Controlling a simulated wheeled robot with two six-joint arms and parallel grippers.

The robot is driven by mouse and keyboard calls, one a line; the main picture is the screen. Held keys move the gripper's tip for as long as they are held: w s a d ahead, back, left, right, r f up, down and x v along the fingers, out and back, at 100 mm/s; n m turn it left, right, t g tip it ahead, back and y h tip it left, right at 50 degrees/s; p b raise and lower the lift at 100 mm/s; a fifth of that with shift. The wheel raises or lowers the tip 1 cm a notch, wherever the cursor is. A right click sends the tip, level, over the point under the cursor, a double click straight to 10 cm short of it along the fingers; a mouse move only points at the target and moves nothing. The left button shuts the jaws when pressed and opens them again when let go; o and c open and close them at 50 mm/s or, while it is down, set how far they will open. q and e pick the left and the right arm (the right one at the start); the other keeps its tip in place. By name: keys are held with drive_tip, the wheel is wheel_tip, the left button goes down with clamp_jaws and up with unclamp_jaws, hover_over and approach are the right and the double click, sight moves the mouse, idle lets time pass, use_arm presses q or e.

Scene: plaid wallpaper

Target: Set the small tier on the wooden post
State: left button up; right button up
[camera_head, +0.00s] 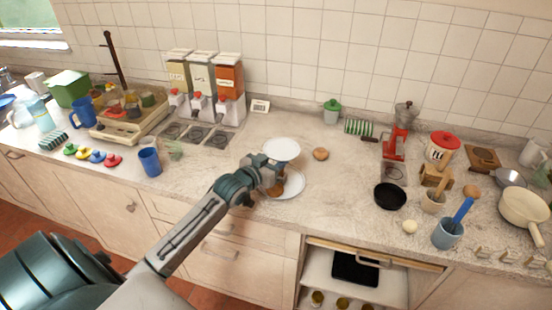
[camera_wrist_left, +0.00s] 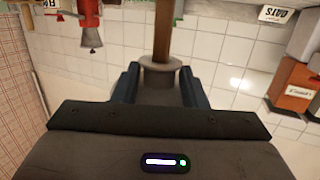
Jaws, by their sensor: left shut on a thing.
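The small tier (camera_head: 281,147) is a white round plate held up over the back of my left gripper (camera_head: 265,180). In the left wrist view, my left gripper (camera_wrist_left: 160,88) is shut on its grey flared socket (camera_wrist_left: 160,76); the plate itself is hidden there. The brown wooden post (camera_wrist_left: 162,35) lines up with the socket, and they look touching in that upside-down view; how far it is seated I cannot tell. A larger white plate (camera_head: 294,189) lies below on the counter, partly behind my gripper. My right gripper is not in view.
A brown round item (camera_head: 320,154) lies right of the tier. A black pan (camera_head: 390,196) and red grinder (camera_head: 396,142) stand farther right. Dispensers (camera_head: 205,85) and a blue cup (camera_head: 150,162) stand left. The counter between the plates and the pan is clear.

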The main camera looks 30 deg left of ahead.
use_arm(q)
drive_tip(key=o, duration=1.1)
drive_tip(key=shift+o, duration=0.2)
drive_tip(key=shift+s, duration=0.55)
drive_tip(key=s+r, duration=0.1)
drive_tip(key=s, duration=0.8)
drive_tip(key=shift+s+a+r+b, duration=0.25)
drive_tip(key=shift+s+a+b, duration=0.05)
drive_tip(key=shift+a+b, duration=0.1)
